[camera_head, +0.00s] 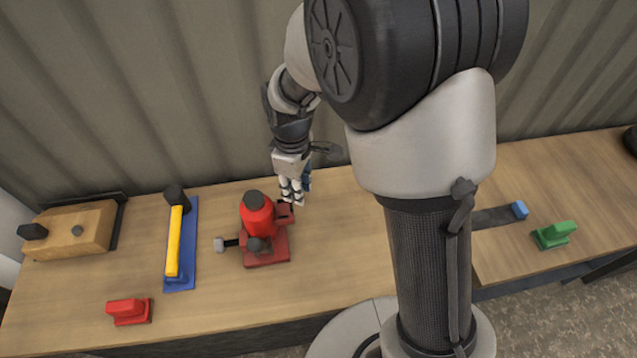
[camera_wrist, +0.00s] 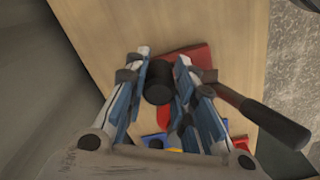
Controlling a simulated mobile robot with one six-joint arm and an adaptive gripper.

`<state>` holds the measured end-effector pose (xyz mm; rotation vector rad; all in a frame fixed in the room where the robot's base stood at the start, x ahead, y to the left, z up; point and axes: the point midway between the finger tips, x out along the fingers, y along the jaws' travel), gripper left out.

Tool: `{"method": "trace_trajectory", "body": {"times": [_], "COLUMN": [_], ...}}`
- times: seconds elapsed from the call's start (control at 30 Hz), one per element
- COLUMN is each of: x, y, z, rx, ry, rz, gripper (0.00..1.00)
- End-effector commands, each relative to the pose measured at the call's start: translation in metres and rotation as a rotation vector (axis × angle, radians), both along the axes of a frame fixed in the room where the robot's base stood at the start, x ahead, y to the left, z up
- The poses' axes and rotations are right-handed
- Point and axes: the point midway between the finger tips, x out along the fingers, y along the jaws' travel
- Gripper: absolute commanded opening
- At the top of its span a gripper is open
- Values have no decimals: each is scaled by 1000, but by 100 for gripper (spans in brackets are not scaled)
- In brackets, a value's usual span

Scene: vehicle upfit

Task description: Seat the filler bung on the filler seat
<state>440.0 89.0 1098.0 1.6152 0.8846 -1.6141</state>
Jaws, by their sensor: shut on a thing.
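My gripper (camera_head: 291,200) points down at the right rear of the red jack (camera_head: 257,222). In the wrist view the fingers (camera_wrist: 162,62) are shut on a black, round-ended cylinder, the filler bung (camera_wrist: 158,82). In the head view the bung is mostly hidden by the fingertips. A small red block (camera_head: 285,213) on the jack's right side lies just below the fingertips and looks like the filler seat. I cannot tell whether the bung touches it. The jack's red base also shows beyond the fingers in the wrist view (camera_wrist: 200,54).
The jack's dark lever (camera_wrist: 262,114) sticks out beside the right finger. Left of the jack lie a blue tray (camera_head: 190,235) with a yellow-handled tool (camera_head: 174,243), a wooden block (camera_head: 75,230) and a red piece (camera_head: 129,311). A green piece (camera_head: 554,234) is far right.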

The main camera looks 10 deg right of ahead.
Motion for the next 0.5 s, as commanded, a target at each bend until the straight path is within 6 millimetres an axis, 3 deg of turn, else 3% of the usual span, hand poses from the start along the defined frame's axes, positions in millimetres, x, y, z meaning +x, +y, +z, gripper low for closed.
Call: {"method": "trace_trajectory", "body": {"times": [0.03,0.2,0.5], "x": [-1,-3,-4], "y": [10,30,36], "z": [13,28,30], "rx": [0,-1,-1], "ry": [0,0,0], "rz": [95,329,408], "gripper": [0,0,0]}}
